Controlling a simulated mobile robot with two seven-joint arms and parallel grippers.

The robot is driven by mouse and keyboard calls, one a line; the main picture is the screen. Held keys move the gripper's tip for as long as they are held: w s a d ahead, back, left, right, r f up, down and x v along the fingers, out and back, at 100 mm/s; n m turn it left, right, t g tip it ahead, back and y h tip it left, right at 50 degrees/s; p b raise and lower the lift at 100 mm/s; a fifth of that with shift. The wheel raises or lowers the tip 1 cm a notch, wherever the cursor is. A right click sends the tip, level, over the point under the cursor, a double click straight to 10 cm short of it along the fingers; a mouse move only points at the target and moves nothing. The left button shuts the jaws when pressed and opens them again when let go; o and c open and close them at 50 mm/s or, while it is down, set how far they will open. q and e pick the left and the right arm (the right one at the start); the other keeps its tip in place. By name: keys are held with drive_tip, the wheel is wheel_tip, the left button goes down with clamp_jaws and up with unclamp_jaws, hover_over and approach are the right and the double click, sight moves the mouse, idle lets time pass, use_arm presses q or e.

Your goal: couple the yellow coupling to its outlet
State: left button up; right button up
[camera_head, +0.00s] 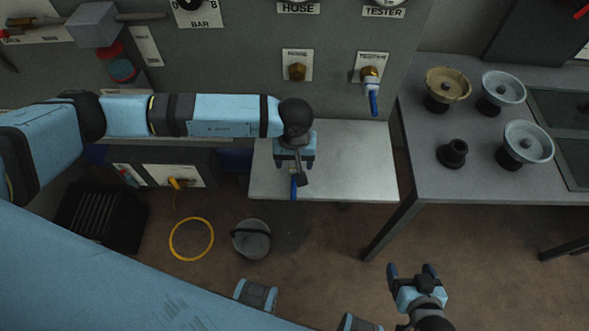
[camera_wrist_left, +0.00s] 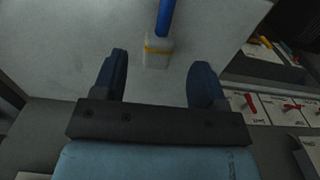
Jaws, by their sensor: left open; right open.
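A yellow fitting (camera_head: 175,184) sits at the low white panel on the left, with a thin yellow hose (camera_head: 191,239) coiled on the floor below. I take it for the yellow coupling. Brass outlets show on the wall under HOSE (camera_head: 297,71) and TESTER (camera_head: 369,74); the TESTER one has a blue part hanging from it. My left gripper (camera_head: 294,165) is open over the metal shelf. In the left wrist view, a pale block with a yellow band (camera_wrist_left: 158,52) and a blue rod lies beyond and between its fingers, not gripped. My right gripper (camera_head: 411,270) is open and empty above the floor.
The metal shelf (camera_head: 358,165) is mostly bare. A grey table (camera_head: 430,110) at right carries several round handwheel-like parts. A bucket (camera_head: 251,239) and a black crate (camera_head: 100,215) stand on the floor. A grey box (camera_head: 94,25) is at the upper left.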

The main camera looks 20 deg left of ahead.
sight(294, 166)
use_arm(q)
drive_tip(key=shift+f, duration=0.1)
drive_tip(key=f, duration=0.2)
drive_tip(key=w+f+p, duration=0.1)
drive_tip(key=f, duration=0.2)
drive_tip(key=shift+a, duration=0.1)
drive_tip(key=c, duration=1)
